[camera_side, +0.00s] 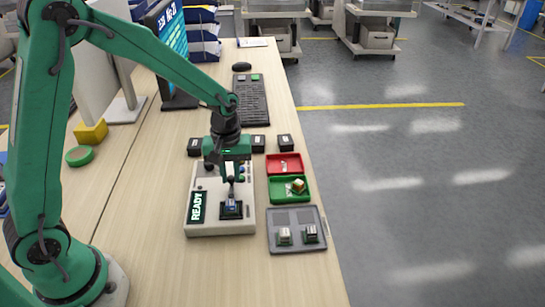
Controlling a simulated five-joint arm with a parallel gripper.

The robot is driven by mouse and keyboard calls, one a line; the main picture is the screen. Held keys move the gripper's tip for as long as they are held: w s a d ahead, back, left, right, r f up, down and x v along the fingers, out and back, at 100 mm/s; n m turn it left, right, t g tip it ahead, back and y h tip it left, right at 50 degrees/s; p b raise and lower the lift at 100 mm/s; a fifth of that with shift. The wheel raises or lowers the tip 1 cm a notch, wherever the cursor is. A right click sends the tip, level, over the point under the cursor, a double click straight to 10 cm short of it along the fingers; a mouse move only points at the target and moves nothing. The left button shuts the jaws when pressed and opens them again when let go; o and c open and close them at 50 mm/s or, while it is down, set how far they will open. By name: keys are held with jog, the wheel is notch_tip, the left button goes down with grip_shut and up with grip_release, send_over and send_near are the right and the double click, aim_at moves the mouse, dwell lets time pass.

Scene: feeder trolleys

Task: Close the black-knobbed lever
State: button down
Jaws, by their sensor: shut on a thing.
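A pale grey test box (219,226) with a lit READY display (196,207) stands on the bench. A blue-topped part (231,204) sits in or just over the black socket (231,214) on its front half; the picture is too small to tell which. My gripper (231,193) points straight down over the socket, its narrow jaws shut on what looks like this blue part. A black knob (209,164), probably the lever's, shows just left of my gripper near the box's back. My gripper hides much of the lever, so its angle is unclear.
Right of the box are a red bin (285,158), a green bin (278,195) holding a part, and a grey tray (276,247) with two parts. Small black blocks (258,143) and a keyboard (250,112) lie behind. The bench front is clear.

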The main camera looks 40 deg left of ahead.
aim_at(230, 176)
dwell(0.5)
jog(key=c, duration=1.3)
grip_release()
jog(key=shift+r, duration=0.1)
jog(key=shift+r, duration=3.85)
